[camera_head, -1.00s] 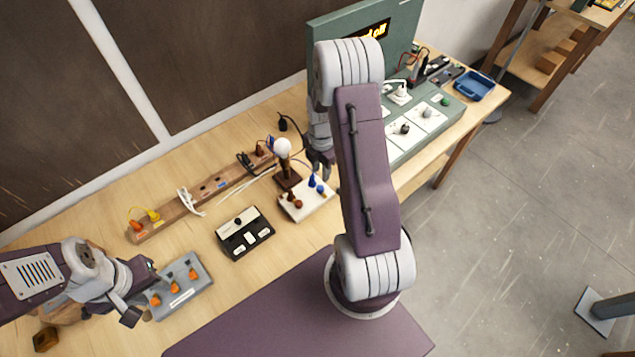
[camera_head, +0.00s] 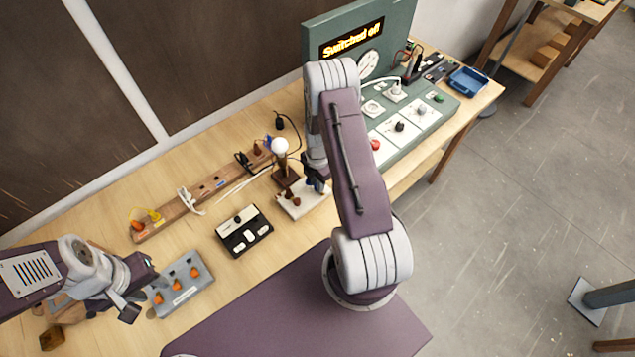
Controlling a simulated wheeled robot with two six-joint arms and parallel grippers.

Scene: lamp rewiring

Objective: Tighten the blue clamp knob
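The white clamp block (camera_head: 298,208) sits on the bench in front of the lamp, with dark brown knobs (camera_head: 291,193) on its left part. The blue clamp knob (camera_head: 312,187) is on its right part and mostly hidden by my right gripper. My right gripper (camera_head: 318,185) points down at the blue knob. Whether its fingers touch or hold the knob cannot be told. My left gripper (camera_head: 143,288) is at the lower left beside a grey box with orange switches (camera_head: 180,284); its fingers are apart with nothing between them.
The lamp with a white bulb (camera_head: 280,146) stands just behind the block. A black-and-white switch box (camera_head: 245,232) lies to the left, a wooden terminal strip (camera_head: 200,196) behind it. A green test panel (camera_head: 430,115) reading "Switched off" and a blue tray (camera_head: 468,81) are at right.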

